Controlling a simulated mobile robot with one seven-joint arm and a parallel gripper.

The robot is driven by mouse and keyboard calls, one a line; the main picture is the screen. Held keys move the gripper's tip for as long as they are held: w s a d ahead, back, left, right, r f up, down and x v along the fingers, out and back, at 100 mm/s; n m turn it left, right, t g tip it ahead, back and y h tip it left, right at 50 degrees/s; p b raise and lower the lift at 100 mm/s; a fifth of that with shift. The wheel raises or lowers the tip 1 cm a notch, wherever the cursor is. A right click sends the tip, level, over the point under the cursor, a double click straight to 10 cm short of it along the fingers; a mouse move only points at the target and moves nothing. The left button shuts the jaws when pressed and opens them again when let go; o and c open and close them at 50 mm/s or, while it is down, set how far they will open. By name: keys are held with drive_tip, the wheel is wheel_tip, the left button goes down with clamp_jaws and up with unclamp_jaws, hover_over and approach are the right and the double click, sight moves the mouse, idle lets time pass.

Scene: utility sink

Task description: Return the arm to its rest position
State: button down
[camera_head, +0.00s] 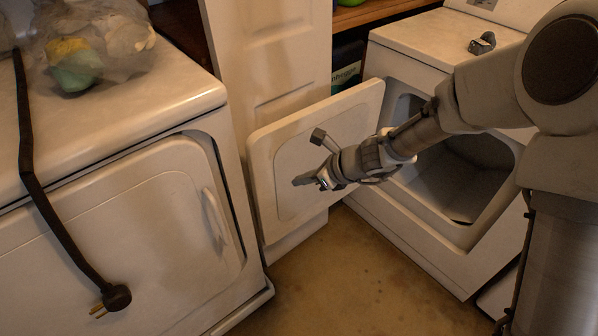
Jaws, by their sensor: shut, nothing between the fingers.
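My arm (415,135) reaches in from the right side of the view and stretches left and down across the front of the right-hand machine. My gripper (299,181) is at its end, shut and empty. It appears in front of the open white door (349,108), near the door's inner face. I cannot tell whether it touches the door. The machine's opening (465,175) is partly hidden behind my arm.
A second white machine (115,225) stands at the left, its door closed. A black cord with a plug (115,297) hangs down its front. A clear bag (90,40) lies on top. A small grey object (482,43) sits on the right machine. Brown floor (330,275) is clear between them.

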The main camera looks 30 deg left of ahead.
drive_tip(key=s+d+r+n+t+h, duration=0.2)
drive_tip(key=s+d+r+n+h, duration=0.1)
drive_tip(key=d+r+n, duration=1.05)
drive_tip(key=s+d+r+n+t+h, duration=0.1)
drive_tip(key=s+d+r+n+h, duration=0.2)
drive_tip(key=d, duration=0.5)
drive_tip(key=s+d+r+n+t+h, duration=0.1)
drive_tip(key=s+d+r, duration=0.1)
drive_tip(key=s+d, duration=0.5)
drive_tip(key=s+d+r+n+t+h, duration=0.1)
drive_tip(key=s+d+r+n+h, duration=0.15)
drive_tip(key=d, duration=0.75)
wheel_tip(320, 180, up, 19)
drive_tip(key=p, duration=1.9)
drive_tip(key=shift+w+a+m+p, duration=0.2)
drive_tip(key=shift+a+m+p, duration=0.1)
drive_tip(key=shift+m, duration=0.1)
drive_tip(key=shift+y, duration=0.25)
